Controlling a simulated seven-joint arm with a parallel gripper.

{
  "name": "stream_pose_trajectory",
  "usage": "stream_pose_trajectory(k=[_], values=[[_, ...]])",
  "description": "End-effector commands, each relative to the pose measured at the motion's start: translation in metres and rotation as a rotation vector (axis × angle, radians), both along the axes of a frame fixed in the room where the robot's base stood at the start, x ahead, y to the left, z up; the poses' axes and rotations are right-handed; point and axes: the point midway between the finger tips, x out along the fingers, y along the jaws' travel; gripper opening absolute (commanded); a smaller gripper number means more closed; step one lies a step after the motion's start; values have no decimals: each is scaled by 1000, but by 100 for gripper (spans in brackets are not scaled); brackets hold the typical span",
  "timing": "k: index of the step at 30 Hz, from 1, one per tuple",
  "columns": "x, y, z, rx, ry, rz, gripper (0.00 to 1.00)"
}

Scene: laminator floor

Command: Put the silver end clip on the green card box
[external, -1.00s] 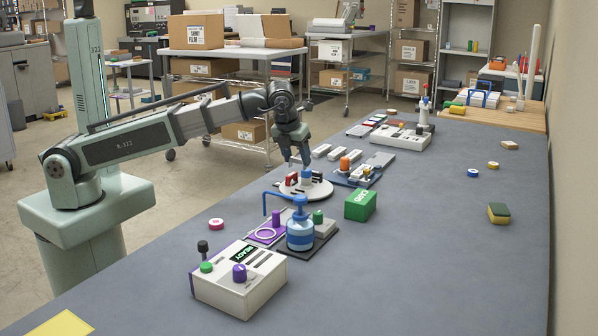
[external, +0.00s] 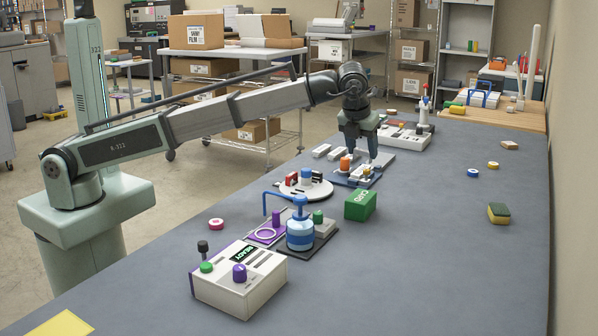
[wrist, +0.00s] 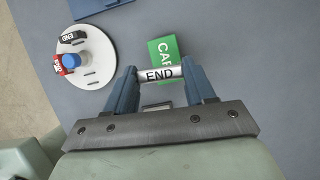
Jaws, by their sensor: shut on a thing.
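My gripper (wrist: 160,78) is shut on the silver end clip (wrist: 157,76), which is marked END and spans between the two fingers. In the wrist view, the clip overlaps the lower part of the green card box (wrist: 163,48). In the external view, the green card box (external: 360,205) sits on the bench, and my gripper (external: 361,162) is above and behind it, apart from it. I cannot clearly make out the clip in the external view.
A round white stand (external: 322,191) with a blue knob, a red clip and a black END clip (wrist: 72,37) is left of the box. A blue pump bottle (external: 300,232) and a white control box (external: 240,280) stand nearer.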

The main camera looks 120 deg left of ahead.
Motion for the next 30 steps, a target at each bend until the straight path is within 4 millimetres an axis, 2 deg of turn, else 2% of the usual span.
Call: stream_pose_trajectory(k=[2,8,16,23,30], values=[[6,3,2,1,-4,24,26],[2,2,-9,-1,-13,63,26],[1,2,-50,-1,-14,62,26],[2,2,-68,-1,-15,62,26],[2,2,-96,-1,-14,61,26]])
